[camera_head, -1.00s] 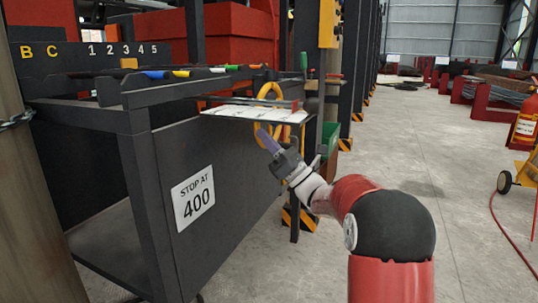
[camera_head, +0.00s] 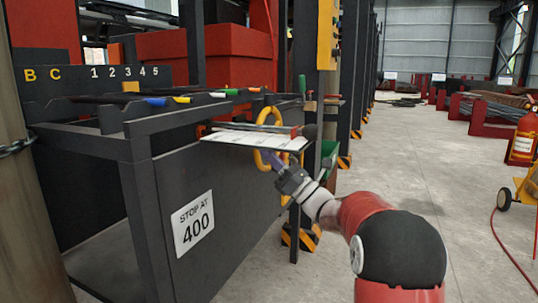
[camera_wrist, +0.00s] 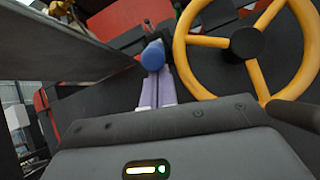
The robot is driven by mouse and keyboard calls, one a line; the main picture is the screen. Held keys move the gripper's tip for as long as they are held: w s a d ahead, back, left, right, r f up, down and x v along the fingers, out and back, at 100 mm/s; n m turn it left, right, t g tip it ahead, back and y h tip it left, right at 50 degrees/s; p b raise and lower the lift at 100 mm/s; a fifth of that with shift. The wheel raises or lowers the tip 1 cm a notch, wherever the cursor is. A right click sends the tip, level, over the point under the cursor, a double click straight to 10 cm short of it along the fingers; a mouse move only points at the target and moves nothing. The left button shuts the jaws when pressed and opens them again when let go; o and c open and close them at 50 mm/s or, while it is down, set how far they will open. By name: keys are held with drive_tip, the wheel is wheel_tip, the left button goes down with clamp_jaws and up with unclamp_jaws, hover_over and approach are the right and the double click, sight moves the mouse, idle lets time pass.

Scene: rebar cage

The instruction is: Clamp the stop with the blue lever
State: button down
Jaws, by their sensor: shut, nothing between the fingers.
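The blue lever's rounded knob (camera_wrist: 153,55) is in the upper middle of the wrist view, just beyond my fingertips. I cannot tell whether they touch it. A dark stem shows behind the knob; the rest of the lever is hidden. My gripper (camera_wrist: 158,82) has its pale purple fingers together with nothing between them. In the head view my gripper (camera_head: 273,158) is below the white shelf and beside the yellow handwheel. I cannot make out the blue lever or the stop there.
The yellow handwheel (camera_wrist: 250,45) is close at the right of the wrist view. The white shelf (camera_head: 250,140) overhangs the bench end. A sign (camera_head: 193,222) reading "STOP AT 400" is on the dark bench side. Open concrete floor (camera_head: 420,170) lies to the right.

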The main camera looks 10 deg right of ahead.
drive_tip(key=shift+d+r+p, duration=0.1)
drive_tip(key=shift+r+p, duration=0.15)
drive_tip(key=shift+p, duration=0.05)
drive_tip(key=r+g+h+p, duration=0.1)
drive_tip(key=p, duration=0.1)
drive_tip(key=s+d+r+h+p, duration=0.1)
drive_tip(key=p, duration=0.2)
drive_tip(key=shift+r+g, duration=0.1)
drive_tip(key=shift+g, duration=0.3)
drive_tip(key=shift+d+r+g+h+p, duration=0.2)
drive_tip(key=shift+r+g+h+p, duration=0.15)
drive_tip(key=shift+p, duration=0.8)
drive_tip(key=shift+s, duration=0.15)
